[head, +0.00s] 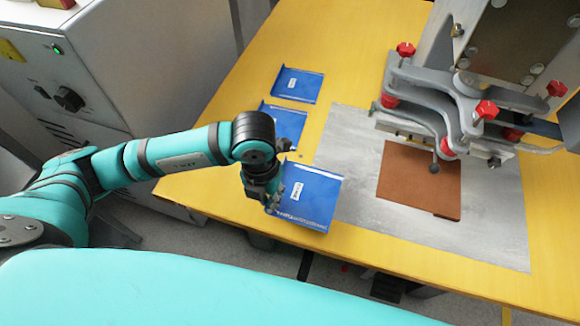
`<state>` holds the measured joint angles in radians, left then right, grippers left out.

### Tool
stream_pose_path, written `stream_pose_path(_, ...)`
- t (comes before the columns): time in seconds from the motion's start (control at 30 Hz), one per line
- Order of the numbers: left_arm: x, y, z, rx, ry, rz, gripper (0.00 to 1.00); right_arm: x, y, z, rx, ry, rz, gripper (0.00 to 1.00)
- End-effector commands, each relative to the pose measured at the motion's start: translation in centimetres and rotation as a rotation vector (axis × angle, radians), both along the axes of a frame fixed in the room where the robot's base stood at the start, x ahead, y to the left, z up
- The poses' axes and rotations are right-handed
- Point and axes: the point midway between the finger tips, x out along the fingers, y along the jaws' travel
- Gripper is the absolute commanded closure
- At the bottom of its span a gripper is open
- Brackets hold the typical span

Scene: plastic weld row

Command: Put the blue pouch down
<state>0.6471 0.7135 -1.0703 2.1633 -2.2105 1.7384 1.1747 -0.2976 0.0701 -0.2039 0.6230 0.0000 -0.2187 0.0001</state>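A blue pouch (312,196) with a small white label is at my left gripper, near the front edge of the yellow table. My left gripper (275,203) appears shut on this pouch's left edge. The pouch looks larger than the other pouches and seems held above the tabletop, though the gap below it is hard to judge. The fingertips are small and partly hidden by the wrist. Two more blue pouches lie on the table behind it, one at the back (298,85) and one in the middle (287,119), partly covered by my arm. My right gripper is not in view.
A grey metal plate (490,222) with a brown pad (410,178) lies right of the held pouch. A welding press (465,85) with red knobs stands over it. A white cabinet (90,75) stands left of the yellow table (235,110). Bare tabletop shows left of the pouches.

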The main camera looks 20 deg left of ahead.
Motion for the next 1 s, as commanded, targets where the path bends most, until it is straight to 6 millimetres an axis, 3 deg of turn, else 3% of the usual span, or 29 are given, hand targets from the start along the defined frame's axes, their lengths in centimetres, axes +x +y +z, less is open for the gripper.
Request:
stream_pose_path(0.2,5.9,-0.5,-0.3,-0.001,-0.001,0.003,1.0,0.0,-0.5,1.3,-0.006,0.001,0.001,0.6)
stream_pose_path(0.4,8.9,-0.7,-0.8,-0.001,0.0,0.0,1.0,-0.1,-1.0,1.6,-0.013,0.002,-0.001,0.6)
stream_pose_path(0.57,10.3,-0.8,-0.8,0.0,-0.001,0.001,1.0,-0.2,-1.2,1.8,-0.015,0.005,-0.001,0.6)
stream_pose_path(0.8,10.2,-0.8,-4.1,-0.001,0.001,-0.001,1.0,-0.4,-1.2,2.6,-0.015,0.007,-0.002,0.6)
stream_pose_path(1.0,10.2,-0.8,-4.5,-0.001,-0.001,-0.002,1.0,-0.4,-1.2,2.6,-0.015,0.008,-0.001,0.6)
